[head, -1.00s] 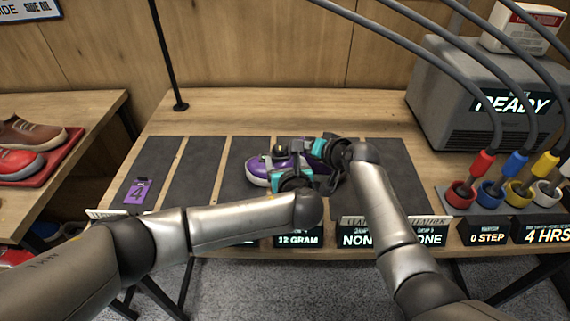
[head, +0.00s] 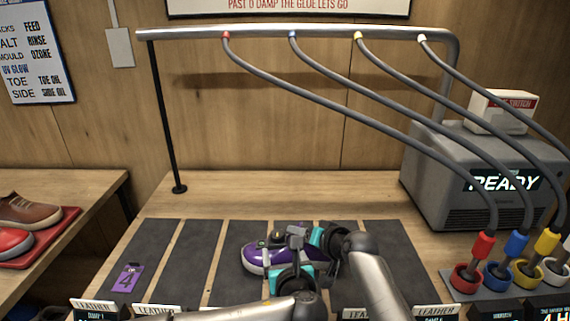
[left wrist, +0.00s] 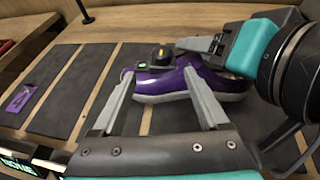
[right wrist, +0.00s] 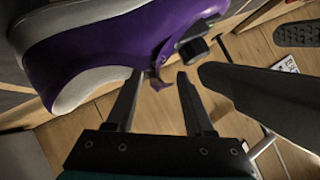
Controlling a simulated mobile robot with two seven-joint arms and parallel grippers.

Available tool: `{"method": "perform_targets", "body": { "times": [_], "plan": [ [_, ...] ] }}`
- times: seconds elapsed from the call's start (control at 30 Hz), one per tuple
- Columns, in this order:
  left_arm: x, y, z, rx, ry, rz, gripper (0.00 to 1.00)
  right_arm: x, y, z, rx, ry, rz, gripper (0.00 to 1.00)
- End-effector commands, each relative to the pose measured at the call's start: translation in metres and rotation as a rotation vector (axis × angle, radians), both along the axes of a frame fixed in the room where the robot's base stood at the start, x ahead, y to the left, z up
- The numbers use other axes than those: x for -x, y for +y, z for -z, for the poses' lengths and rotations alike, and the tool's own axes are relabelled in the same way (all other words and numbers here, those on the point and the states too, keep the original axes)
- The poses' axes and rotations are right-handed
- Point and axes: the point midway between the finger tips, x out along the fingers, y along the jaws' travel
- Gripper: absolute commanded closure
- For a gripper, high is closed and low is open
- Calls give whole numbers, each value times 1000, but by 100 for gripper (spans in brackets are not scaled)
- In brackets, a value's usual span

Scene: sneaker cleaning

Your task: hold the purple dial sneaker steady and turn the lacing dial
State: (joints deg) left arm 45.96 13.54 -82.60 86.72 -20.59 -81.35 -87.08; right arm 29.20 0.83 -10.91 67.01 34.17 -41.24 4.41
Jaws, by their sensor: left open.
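The purple sneaker (head: 254,256) with a pale sole lies on a dark mat strip. It also shows in the left wrist view (left wrist: 172,84). Its dark lacing dial (left wrist: 160,56) has a yellow mark, with a small green light beside it. My left gripper (head: 292,257) is at the near side of the sneaker, its fingers apart with the shoe beyond and between the tips. My right gripper (head: 304,238) reaches in from the right above the shoe, near the dial. In the right wrist view its fingers (right wrist: 160,78) look apart, with a purple tab between them; contact is unclear.
A grey READY machine (head: 455,185) stands at the back right, with hoses running to coloured nozzles in cups (head: 466,278). A side table (head: 85,190) holds other shoes.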

Motion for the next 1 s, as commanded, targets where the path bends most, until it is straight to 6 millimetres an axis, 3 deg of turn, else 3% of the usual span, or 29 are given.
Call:
{"method": "perform_targets", "body": {
  "times": [0.1, 0.47, 1.0],
  "plan": [
    [0, 0, 0, 0, 0, 0, 23, -1, 0, -1, -1, -3, 1, 33],
    [0, 0, 0, 0, 0, 0, 23, 1, -1, -4, -3, -5, 1, 33],
    [0, 0, 0, 0, 0, 0, 23, 42, -26, -30, -1, -5, 1, 33]
  ]
}}
